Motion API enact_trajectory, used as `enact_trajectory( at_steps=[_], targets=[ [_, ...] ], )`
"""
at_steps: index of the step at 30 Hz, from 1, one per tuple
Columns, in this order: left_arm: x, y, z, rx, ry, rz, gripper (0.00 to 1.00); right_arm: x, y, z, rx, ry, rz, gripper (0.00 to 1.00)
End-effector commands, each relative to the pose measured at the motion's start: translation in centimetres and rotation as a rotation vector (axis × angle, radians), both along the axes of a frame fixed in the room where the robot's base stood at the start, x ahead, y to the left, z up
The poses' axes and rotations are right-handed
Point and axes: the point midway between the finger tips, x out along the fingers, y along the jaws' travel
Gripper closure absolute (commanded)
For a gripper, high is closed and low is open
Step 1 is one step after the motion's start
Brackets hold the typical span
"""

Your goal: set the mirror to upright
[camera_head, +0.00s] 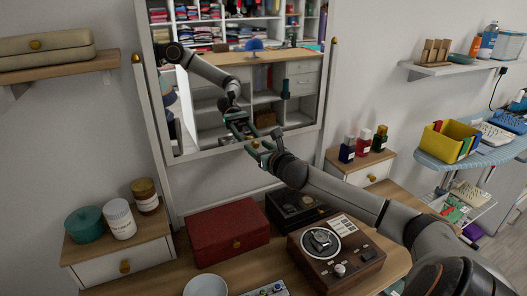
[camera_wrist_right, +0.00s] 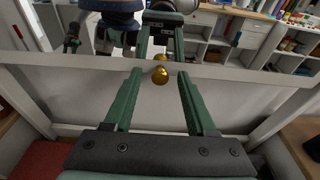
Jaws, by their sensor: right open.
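The mirror (camera_head: 270,72) has a pale frame and hangs between two posts with gold tips above the vanity; its top is cut off. How far it tilts is hard to tell. A gold knob sits on its lower rail and shows clearly in the right wrist view (camera_wrist_right: 160,75). My right gripper (camera_head: 258,150) is open at the lower rail. In the wrist view its green fingers stand on either side of the knob, with a gap to each. The second arm in the glass is a reflection. My left gripper is not in view.
A red box (camera_head: 228,229), a dark box (camera_head: 294,207) and a brown device (camera_head: 335,252) stand on the vanity below. Jars (camera_head: 118,216) stand on the left drawer unit and small bottles (camera_head: 363,142) on the right one. A shelf (camera_head: 60,67) juts out at upper left.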

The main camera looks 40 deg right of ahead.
Motion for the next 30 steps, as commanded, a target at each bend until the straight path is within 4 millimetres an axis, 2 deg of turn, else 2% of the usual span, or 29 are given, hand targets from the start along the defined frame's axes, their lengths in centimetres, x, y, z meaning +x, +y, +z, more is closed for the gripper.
enact_trajectory(
  at_steps=[22,30],
  targets=[
    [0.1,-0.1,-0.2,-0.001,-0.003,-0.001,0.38,-7.0,2.3,1.2,-0.003,0.004,0.003,0.44],
    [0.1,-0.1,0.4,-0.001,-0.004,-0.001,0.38,-9.0,2.9,1.6,-0.001,0.004,0.001,0.44]
  ],
)
